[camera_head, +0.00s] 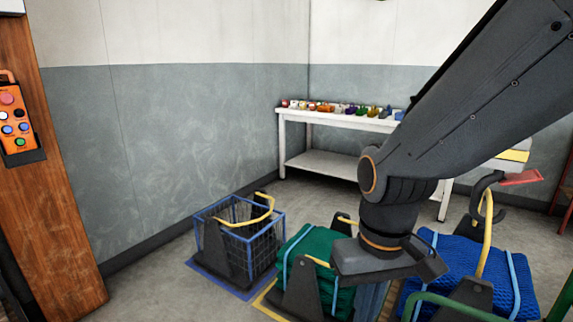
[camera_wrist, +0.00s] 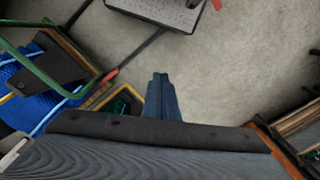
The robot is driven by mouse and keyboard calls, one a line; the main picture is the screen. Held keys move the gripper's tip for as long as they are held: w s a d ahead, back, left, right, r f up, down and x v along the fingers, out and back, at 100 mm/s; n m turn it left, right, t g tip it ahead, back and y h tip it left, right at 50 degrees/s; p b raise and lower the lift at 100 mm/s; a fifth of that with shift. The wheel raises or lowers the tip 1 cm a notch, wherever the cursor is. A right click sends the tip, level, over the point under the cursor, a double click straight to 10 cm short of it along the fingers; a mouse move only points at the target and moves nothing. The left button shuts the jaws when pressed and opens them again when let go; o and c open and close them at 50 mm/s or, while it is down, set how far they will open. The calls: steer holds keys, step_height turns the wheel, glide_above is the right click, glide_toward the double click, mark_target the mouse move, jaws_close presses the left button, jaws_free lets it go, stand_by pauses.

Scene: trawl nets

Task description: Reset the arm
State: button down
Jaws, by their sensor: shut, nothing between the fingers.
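My arm comes in from the upper right of the head view and bends down at the elbow. My gripper (camera_head: 370,300) points down between the green net bundle and the blue net bundle, its lower end cut off by the picture's edge. In the wrist view my gripper (camera_wrist: 161,80) shows as two blue-grey fingers pressed together, with nothing between them and bare floor beyond the tips.
A blue wire basket (camera_head: 240,235) with a yellow handle stands left. A green net bundle (camera_head: 308,262) and a blue net bundle (camera_head: 455,260) flank my gripper. A white table (camera_head: 335,121) with small coloured items stands behind. An orange button box (camera_head: 14,122) hangs left.

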steer(key=d+r+m+p, duration=0.2)
steer(key=d+r+p, duration=0.4)
steer(key=p, duration=0.5)
steer(key=shift+s+d+r, duration=0.3)
steer(key=shift+s+r, duration=0.05)
steer(key=shift+r, duration=0.05)
steer(key=c, duration=2.5)
jaws_free()
